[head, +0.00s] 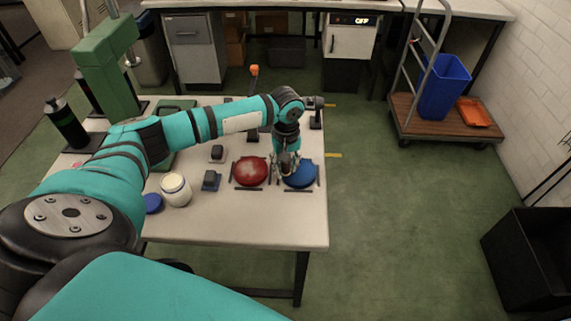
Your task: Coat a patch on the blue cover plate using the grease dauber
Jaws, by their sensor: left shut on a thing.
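The blue cover plate (302,180) is a round disc between dark bars at the right front of the white table. My left gripper (287,169) points down over the left part of this plate and hides some of it. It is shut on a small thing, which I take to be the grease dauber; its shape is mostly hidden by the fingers. I cannot tell whether the dauber touches the plate. My right gripper is not in view.
A red round plate (251,171) lies just left of the blue one. A white jar (177,192) and a blue lid (153,203) stand farther left. A green press (106,75) is at the back left. The table's front right corner is clear.

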